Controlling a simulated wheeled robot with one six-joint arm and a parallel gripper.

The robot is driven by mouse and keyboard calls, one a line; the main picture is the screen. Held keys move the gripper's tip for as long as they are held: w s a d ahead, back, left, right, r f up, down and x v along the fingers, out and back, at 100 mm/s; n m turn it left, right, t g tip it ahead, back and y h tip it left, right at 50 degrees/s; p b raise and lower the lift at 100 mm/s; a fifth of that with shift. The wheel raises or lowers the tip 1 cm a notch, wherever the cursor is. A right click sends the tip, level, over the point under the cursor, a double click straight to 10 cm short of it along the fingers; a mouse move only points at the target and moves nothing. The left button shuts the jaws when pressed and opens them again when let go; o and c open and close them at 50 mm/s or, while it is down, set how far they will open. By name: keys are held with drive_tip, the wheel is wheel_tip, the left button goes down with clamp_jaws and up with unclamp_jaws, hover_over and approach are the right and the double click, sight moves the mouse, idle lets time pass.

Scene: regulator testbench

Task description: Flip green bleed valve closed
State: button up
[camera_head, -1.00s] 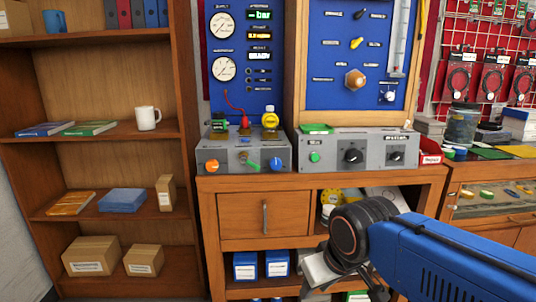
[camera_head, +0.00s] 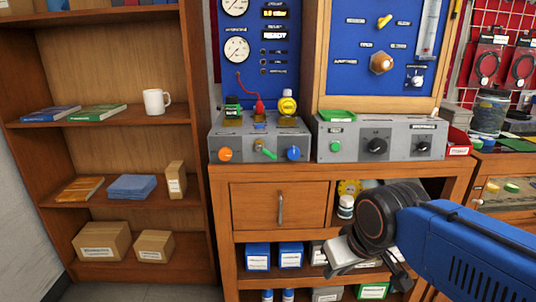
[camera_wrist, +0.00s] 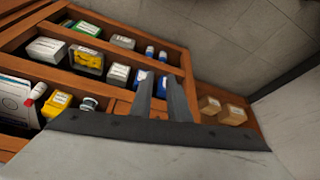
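The green bleed valve lever (camera_head: 268,152) is on the front of the grey box (camera_head: 243,148) on the left of the bench top. It slants down to the right, between an orange knob (camera_head: 225,155) and a blue knob (camera_head: 293,153). My gripper (camera_head: 362,262) is well below and to the right of it, in front of the cabinet's open shelves. In the wrist view its two fingers (camera_wrist: 163,88) stand a little apart with nothing between them. The lever does not show in the wrist view.
A wooden shelf (camera_head: 90,200) with a white mug (camera_head: 156,102) stands left.

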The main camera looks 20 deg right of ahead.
sight(271, 153)
drive_tip(key=shift+w+r, duration=0.2)
drive_tip(key=shift+r, duration=0.1)
clamp_jaws()
drive_tip(key=w+d+r+m+y, duration=0.1)
drive_tip(key=w+r+m+y, duration=0.1)
drive_tip(key=w+r, duration=1)
drive_tip(key=w+d+r+m+y, duration=0.1)
drive_tip(key=w+r+y, duration=0.3)
drive_tip(key=w+r, duration=0.9)
wheel_tip(271, 153, up, 5)
drive_tip(key=shift+d+f+m+g, duration=0.2)
drive_tip(key=shift+d+m+g, duration=0.15)
drive_tip(key=shift+d, duration=0.2)
drive_tip(key=x, duration=1.4)
drive_tip(key=shift+f, duration=0.1)
